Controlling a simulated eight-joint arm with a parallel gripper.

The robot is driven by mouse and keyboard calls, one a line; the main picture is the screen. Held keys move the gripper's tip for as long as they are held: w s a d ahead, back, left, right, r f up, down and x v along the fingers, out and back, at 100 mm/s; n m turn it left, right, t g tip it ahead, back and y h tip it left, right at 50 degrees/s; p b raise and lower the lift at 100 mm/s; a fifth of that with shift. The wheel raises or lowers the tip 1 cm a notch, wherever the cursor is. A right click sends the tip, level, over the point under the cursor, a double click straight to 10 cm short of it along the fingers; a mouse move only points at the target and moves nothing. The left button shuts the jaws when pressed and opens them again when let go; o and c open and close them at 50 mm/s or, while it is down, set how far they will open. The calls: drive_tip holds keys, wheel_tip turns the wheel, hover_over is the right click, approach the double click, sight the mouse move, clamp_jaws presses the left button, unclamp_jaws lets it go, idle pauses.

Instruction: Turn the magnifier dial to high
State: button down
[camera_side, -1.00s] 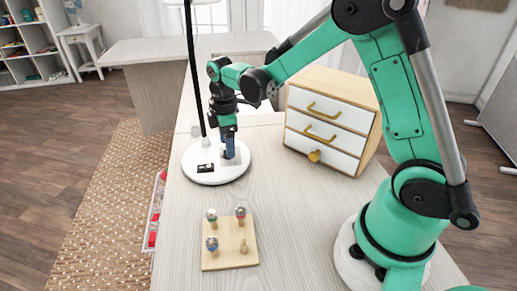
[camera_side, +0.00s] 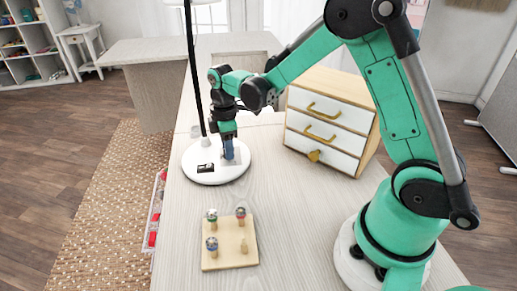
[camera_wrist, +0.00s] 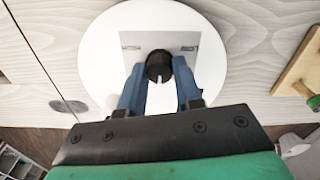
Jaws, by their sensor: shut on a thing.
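The magnifier's round white base (camera_side: 214,176) stands on the table with a black pole (camera_side: 193,70) rising from it. It also fills the middle of the wrist view (camera_wrist: 105,60). The pale mark points down in the picture. My gripper (camera_side: 229,150) is upright over the base. Its blue fingers (camera_wrist: 159,80) are shut on the dial from both sides. In the side view the gripper hides the dial.
A small drawer cabinet (camera_side: 330,117) with yellow handles stands to the right of the base. A wooden board (camera_side: 233,256) with several small knobs lies at the front. A tray with red items (camera_side: 155,215) hangs at the table's left edge. The tabletop between is clear.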

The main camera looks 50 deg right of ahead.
drive_tip(key=m, duration=0.9)
drive_tip(key=shift+m, duration=0.3)
drive_tip(key=m, duration=0.5)
drive_tip(key=shift+m, duration=2.4)
drive_tip(key=shift+d, duration=0.1)
drive_tip(key=c, duration=0.6)
unclamp_jaws()
